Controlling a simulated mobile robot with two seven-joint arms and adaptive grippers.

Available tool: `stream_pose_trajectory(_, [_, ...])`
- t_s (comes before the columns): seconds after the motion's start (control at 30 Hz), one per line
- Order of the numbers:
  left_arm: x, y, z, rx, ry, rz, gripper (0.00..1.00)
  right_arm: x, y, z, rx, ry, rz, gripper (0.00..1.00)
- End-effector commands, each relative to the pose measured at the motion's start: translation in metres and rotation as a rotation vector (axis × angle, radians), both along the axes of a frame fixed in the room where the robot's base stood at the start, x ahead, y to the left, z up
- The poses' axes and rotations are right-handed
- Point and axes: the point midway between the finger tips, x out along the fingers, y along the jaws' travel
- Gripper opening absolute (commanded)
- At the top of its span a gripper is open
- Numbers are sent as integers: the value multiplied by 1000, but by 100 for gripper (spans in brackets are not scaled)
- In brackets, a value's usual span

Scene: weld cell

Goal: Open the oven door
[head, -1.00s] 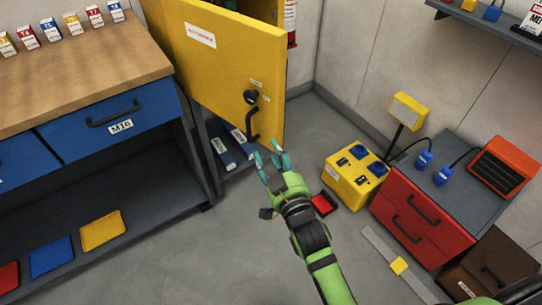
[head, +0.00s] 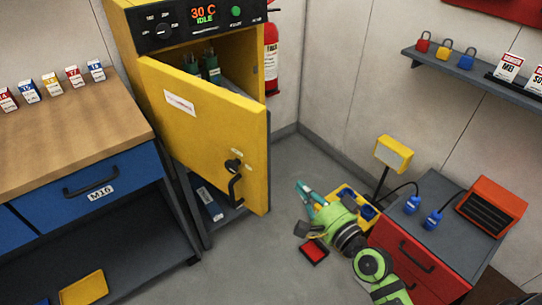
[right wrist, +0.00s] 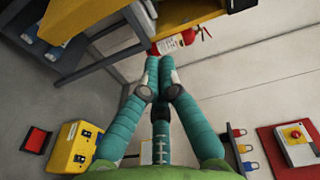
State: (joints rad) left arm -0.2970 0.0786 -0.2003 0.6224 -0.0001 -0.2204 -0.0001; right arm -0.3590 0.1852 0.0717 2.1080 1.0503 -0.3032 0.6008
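The oven (head: 130,13) is a yellow cabinet with a dark control panel reading 30 C IDLE, at upper left centre in the head view. Its yellow door (head: 190,125) stands partly open, swung out towards me, and the interior shows above its top edge. The black door handle (head: 235,188) is near the door's free edge. My right gripper (head: 304,192) is to the right of the door, apart from handle and door. In the right wrist view its teal fingers (right wrist: 158,66) come together at the tips with nothing between them. My left gripper is not in view.
A yellow box (head: 345,192) and a red drawer cabinet (head: 410,255) stand at the right, close to my right arm. A workbench (head: 75,120) is at the left. A fire extinguisher (head: 271,55) hangs behind the oven.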

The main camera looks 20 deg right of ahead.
Motion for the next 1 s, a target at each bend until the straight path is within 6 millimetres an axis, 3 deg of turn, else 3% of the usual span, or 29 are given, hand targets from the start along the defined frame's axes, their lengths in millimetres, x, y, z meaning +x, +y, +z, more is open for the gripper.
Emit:
stream_pose_trajectory(0.1, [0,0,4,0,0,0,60,-4,-5,11,108,14,18,0])
stream_pose_trajectory(0.27, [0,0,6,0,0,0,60,2,-5,15,147,17,23,0])
stream_pose_trajectory(0.8, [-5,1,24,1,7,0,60,95,23,15,143,16,23,0])
stream_pose_trajectory(1.0, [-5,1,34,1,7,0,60,75,45,15,142,19,24,0])
